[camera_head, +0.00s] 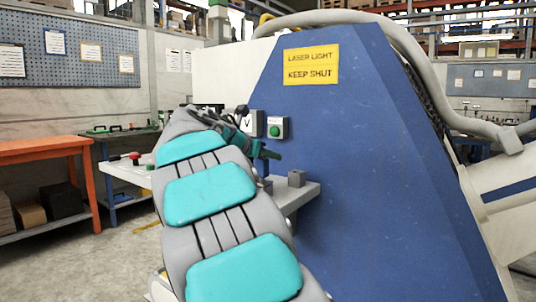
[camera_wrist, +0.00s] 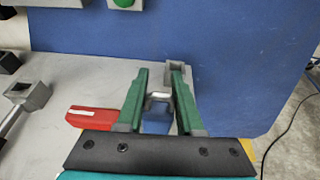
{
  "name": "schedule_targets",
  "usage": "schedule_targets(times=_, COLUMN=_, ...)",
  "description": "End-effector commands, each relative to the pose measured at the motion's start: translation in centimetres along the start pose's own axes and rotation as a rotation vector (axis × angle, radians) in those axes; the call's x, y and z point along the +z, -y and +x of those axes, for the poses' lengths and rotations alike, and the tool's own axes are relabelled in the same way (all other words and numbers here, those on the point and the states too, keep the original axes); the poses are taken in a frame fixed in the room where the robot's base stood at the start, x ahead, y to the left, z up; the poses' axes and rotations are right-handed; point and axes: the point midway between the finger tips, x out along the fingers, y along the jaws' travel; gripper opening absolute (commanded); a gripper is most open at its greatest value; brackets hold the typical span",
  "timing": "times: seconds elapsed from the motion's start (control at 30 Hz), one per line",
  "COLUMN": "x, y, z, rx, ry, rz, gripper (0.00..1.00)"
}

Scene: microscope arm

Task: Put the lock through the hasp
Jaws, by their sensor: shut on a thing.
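The lock has a blue body (camera_wrist: 156,123) and a silver shackle (camera_wrist: 159,97). In the wrist view it sits between the green fingers of my gripper (camera_wrist: 160,88), which is shut on it. The shackle points away from the palm, toward the blue panel. A grey hollow square block (camera_wrist: 175,70), perhaps the hasp, stands just beyond the right fingertip; I cannot tell whether they touch. A grey block also shows on the shelf in the head view (camera_head: 296,179). There my gripper (camera_head: 268,154) is small and partly behind my arm, and the lock is not distinguishable.
A red piece with a white label (camera_wrist: 95,117) lies left of the fingers. Another grey hollow block (camera_wrist: 28,93) with a rod is farther left. The pale shelf (camera_head: 305,197) juts from the blue cabinet (camera_head: 390,190). A green button (camera_head: 274,131) is on the cabinet above the shelf.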

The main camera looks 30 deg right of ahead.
Motion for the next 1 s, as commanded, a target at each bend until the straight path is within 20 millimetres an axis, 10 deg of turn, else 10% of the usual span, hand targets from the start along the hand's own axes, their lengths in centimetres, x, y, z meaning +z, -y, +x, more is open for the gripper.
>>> schedule_targets(times=0.47, x=-1.0, y=0.01, z=0.35, rx=0.001, ry=0.001, rz=-0.001, gripper=0.0)
schedule_targets(times=0.5, x=-1.02, y=0.0, z=0.36, rx=0.001, ry=0.001, rz=-0.001, gripper=0.37)
schedule_targets(times=0.8, x=-1.01, y=0.0, z=0.37, rx=0.001, ry=0.0, rz=0.0, gripper=0.71)
schedule_targets(times=1.0, x=-1.03, y=0.0, z=0.37, rx=0.001, ry=0.0, rz=0.0, gripper=0.71)
